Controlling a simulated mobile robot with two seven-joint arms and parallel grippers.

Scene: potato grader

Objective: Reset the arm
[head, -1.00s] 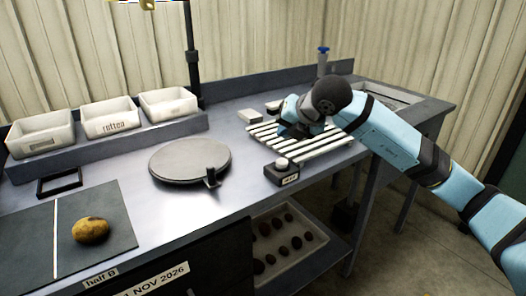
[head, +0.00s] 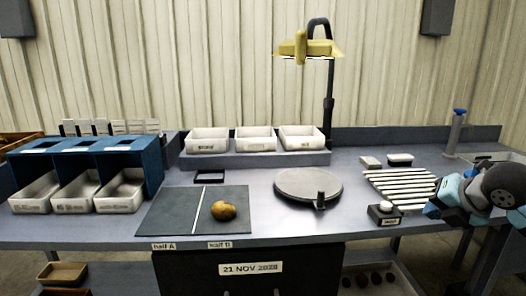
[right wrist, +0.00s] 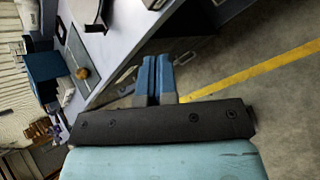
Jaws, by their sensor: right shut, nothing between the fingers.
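My right arm comes in at the right edge of the head view. Its gripper (head: 440,208) hangs in front of the bench's right end, near the slatted rack (head: 402,186) and the small black button box (head: 384,214). In the right wrist view my right gripper (right wrist: 154,66) has its two blue fingers together with nothing between them, over the floor beside the bench front. My left gripper is in neither current view.
A potato (head: 222,210) lies on the dark mat (head: 165,217). A round turntable (head: 308,184) stands mid-bench. White bins (head: 256,146) line the back, and a blue rack (head: 150,160) stands left. A lamp post (head: 329,100) rises behind. Floor before the bench is clear in the wrist view.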

